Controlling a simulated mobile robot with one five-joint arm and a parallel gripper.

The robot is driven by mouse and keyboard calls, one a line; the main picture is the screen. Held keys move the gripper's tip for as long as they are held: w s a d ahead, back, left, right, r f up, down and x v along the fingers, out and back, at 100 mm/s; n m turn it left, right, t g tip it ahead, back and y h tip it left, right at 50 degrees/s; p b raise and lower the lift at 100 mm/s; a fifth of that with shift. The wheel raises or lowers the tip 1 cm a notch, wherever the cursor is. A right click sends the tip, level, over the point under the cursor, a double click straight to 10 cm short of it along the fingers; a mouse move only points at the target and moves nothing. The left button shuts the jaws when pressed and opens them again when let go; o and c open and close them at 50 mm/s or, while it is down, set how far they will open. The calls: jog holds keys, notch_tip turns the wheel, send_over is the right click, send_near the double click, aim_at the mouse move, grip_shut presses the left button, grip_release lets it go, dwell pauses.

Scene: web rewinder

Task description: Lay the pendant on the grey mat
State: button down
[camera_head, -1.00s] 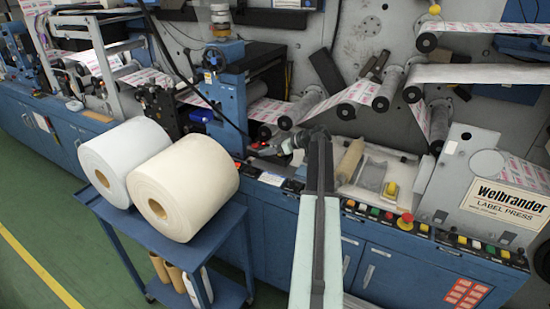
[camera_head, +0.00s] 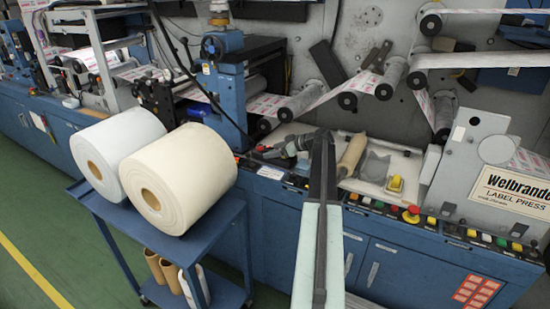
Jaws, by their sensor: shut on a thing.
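My gripper (camera_head: 283,150) is at the end of my arm, over the blue front ledge of the press, left of the worktop tray. It is small and dark here, and shut on a dark thing with a little red on it, which seems to be the pendant (camera_head: 262,151). Its shape is hard to make out against the dark machine parts behind. A dark grey patch, seemingly the grey mat (camera_head: 376,166), lies in the shallow pale tray to the right of my gripper. The pendant is apart from it.
A tan roll (camera_head: 352,153) lies between my gripper and the grey patch. A yellow object (camera_head: 395,184) sits right of the patch. Push buttons (camera_head: 410,215) line the front edge. Two large paper rolls (camera_head: 180,178) stand on a blue cart (camera_head: 160,222) at left.

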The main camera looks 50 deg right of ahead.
jog(key=shift+r, duration=0.1)
jog(key=shift+f, duration=0.2)
jog(key=shift+c, duration=1.1)
grip_release()
jog(key=shift+r, duration=0.15)
jog(key=shift+s+r+p, duration=0.2)
jog(key=shift+r+p, duration=0.1)
jog(key=shift+p, duration=0.1)
jog(key=p+v, duration=0.5)
jog(key=v, duration=0.6)
jog(key=shift+s, duration=0.25)
jog(key=shift+d, duration=0.1)
